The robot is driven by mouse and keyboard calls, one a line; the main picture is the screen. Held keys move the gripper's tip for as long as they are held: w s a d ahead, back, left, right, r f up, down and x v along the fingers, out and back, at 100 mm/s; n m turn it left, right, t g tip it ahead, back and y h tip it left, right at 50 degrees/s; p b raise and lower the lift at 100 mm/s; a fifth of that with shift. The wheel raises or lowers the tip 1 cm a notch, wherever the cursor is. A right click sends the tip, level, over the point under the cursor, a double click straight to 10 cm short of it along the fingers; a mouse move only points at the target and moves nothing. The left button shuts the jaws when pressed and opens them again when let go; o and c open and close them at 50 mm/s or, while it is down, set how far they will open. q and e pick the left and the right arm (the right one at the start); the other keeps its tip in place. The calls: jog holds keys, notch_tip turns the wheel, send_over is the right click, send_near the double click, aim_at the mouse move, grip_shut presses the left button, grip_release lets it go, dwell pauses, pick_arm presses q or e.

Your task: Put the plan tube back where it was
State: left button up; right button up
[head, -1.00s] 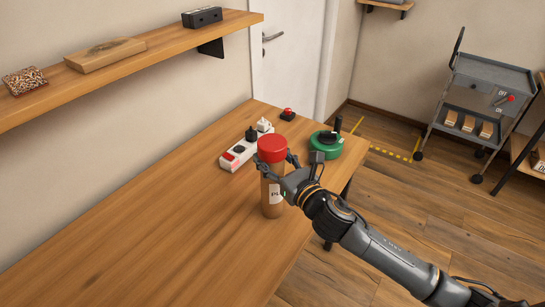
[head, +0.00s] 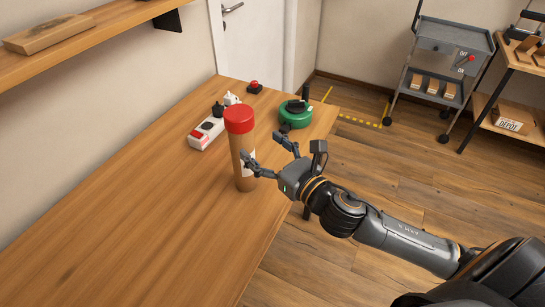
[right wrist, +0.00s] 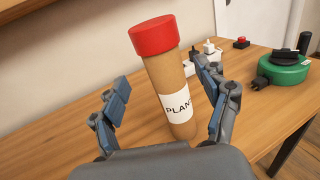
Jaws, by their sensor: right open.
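The plan tube (head: 242,150) is a brown cardboard cylinder with a red cap and a white label. It stands upright on the wooden table (head: 150,225), near its right edge. My right gripper (head: 262,148) is open and empty just right of the tube, its fingers pointing toward it. In the right wrist view the tube (right wrist: 166,85) shows beyond and between the spread fingers, with part of its label reading "PLAN" visible. No clear contact shows between the fingers and the tube. My left gripper is not in view.
A white power strip (head: 203,138) with plugs lies behind the tube. A green round reel (head: 296,117) and a red button (head: 255,86) are farther back. A wall shelf (head: 80,40) holds a wooden board. The table's left and front are clear.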

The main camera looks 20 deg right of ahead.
jog(key=shift+v, duration=1.55)
